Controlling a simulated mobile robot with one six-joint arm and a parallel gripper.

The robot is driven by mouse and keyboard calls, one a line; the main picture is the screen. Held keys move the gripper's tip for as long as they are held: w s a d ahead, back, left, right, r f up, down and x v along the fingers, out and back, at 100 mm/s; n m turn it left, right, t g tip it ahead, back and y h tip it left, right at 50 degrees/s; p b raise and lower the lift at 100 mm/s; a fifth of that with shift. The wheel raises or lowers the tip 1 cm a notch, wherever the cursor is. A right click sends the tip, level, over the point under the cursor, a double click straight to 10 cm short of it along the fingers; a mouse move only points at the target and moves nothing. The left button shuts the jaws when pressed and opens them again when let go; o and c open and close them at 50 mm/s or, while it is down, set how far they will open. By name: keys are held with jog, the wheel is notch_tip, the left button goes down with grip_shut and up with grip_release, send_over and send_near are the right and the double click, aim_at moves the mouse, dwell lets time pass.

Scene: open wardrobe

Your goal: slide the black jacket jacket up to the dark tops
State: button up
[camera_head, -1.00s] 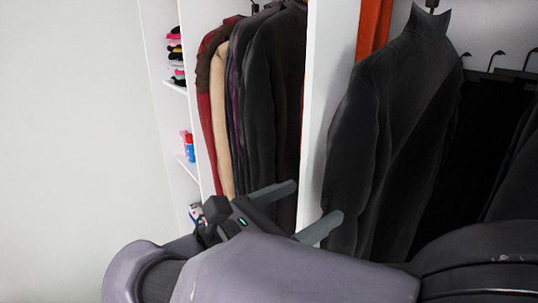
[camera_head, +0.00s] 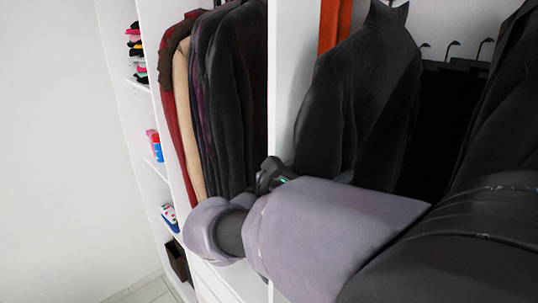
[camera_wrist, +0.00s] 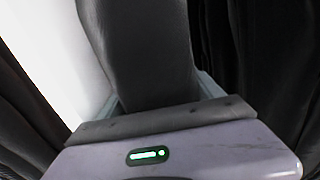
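The black jacket (camera_head: 345,100) hangs in the right compartment, beside the white divider, with its high collar at the top. Dark tops (camera_head: 448,115) hang to its right on several black hangers, with a gap at the rail between. My gripper (camera_wrist: 158,92) is at the jacket's lower part. In the wrist view, a dark grey sleeve (camera_wrist: 145,45) runs between the two spread fingers and fills most of the space between them. I see no clear closing on it.
A white divider (camera_head: 288,80) stands just left of the jacket. An orange garment (camera_head: 333,22) hangs behind it. The left compartment holds red, beige and dark clothes (camera_head: 235,90). Narrow shelves (camera_head: 148,125) with small items are further left. A pale wall fills the left side.

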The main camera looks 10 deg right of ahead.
jog(key=c, duration=1.4)
jog(key=shift+s+d, duration=0.95)
jog(key=shift+s, duration=0.45)
jog(key=shift+s+d, duration=0.9)
jog(key=shift+s, duration=0.45)
jog(key=shift+s+d, duration=0.95)
jog(key=shift+s, duration=0.45)
jog(key=o, duration=2.2)
jog(key=shift+s+d, duration=0.2)
jog(key=shift+s, duration=0.1)
jog(key=shift+c, duration=0.2)
jog(key=shift+w+a, duration=0.1)
jog(key=p+v, duration=0.1)
jog(key=v, duration=1.6)
jog(key=shift+p, duration=0.35)
jog(key=shift+a+f, duration=0.1)
